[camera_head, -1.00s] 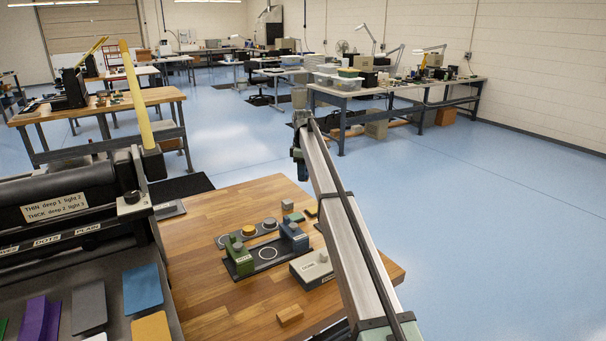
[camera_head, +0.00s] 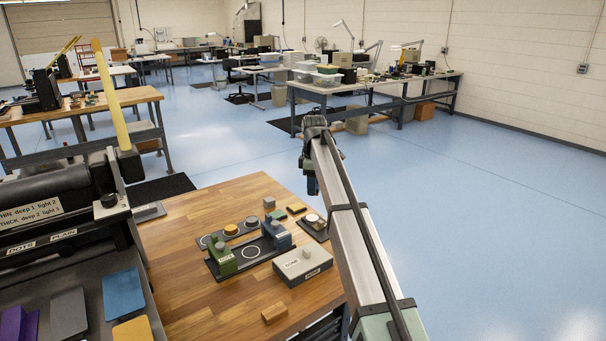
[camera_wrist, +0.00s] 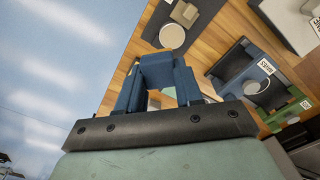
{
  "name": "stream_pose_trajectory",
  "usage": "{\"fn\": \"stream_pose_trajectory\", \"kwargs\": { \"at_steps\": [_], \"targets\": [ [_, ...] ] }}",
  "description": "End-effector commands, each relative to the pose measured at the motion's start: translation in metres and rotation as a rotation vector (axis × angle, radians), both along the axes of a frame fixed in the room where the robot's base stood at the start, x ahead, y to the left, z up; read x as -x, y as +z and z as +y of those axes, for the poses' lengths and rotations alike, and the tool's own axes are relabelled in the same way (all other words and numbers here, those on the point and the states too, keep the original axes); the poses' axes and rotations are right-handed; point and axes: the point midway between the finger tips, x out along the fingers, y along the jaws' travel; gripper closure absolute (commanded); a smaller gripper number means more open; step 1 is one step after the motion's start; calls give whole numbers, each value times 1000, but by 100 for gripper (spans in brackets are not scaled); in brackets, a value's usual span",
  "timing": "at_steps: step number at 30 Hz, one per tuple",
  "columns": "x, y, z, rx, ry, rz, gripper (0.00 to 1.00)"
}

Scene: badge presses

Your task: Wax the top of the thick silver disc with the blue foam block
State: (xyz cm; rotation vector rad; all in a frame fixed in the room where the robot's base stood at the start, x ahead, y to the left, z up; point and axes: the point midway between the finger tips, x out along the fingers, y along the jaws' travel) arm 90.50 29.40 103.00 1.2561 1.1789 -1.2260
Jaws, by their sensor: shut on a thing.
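My gripper (camera_wrist: 158,96) is shut on the blue foam block (camera_wrist: 160,70), which sits between the two dark blue fingers. In the head view my gripper (camera_head: 311,186) hangs above the table's far right edge. The same disc shows in the head view (camera_head: 312,218). Another grey-topped disc (camera_head: 252,221) stands on a dark rack beside a yellow disc (camera_head: 231,229). I cannot tell which disc is the thick silver one.
A green stamp block (camera_head: 222,257) and a blue one (camera_head: 277,235) stand on a dark base. A grey DONE box (camera_head: 302,264) and a wooden block (camera_head: 275,313) are nearer. The roller press (camera_head: 50,210) is at left. The table's left front is clear.

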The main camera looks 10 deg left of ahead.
Motion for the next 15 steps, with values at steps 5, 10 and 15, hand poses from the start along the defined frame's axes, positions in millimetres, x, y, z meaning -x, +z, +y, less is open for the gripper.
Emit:
{"fn": "stream_pose_trajectory", "kwargs": {
  "at_steps": [5, 10, 15],
  "targets": [
    [14, -6, -5, 7, 43, 18, 89],
    [13, -16, -4, 7, 48, 19, 89],
    [13, -31, -4, 7, 47, 19, 89]
  ]
}}
